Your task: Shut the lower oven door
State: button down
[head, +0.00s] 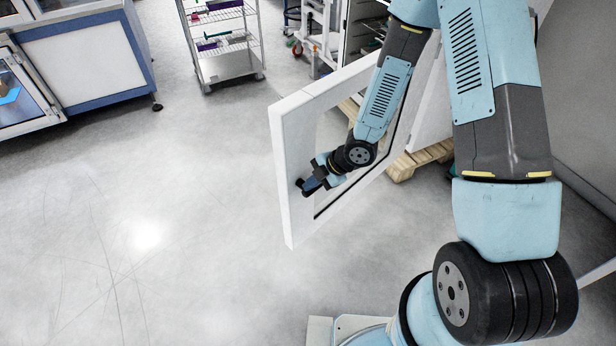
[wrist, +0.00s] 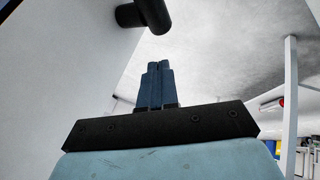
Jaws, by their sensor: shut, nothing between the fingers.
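The lower oven door (head: 284,178) is a white-framed door with a large window, standing wide open in the head view. My arm reaches across its face. My gripper (head: 312,186) is close to the door's free edge, with its fingers pressed together and empty. In the wrist view the shut dark blue fingers (wrist: 154,72) point toward a black handle (wrist: 146,14) that sticks out from the pale door face (wrist: 60,70) on the left. A gap shows between fingertips and handle in that view; touching elsewhere cannot be told. My arm hides part of the door and the oven body.
A wooden pallet (head: 425,160) lies on the floor behind the door. A wire-shelf cart (head: 228,62) and a blue-framed white cabinet (head: 85,65) stand at the back left. The grey floor (head: 150,190) left of the door is clear.

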aim_at(296, 181)
jog(key=a+f, duration=0.1)
jog(key=w+a+f, duration=0.1)
jog(key=a, duration=0.1)
jog(key=shift+w+a+f, duration=0.15)
jog(key=shift+w+a, duration=0.05)
jog(key=shift+a, duration=0.05)
jog(key=shift+w+a, duration=0.55)
jog(key=shift+a, duration=0.1)
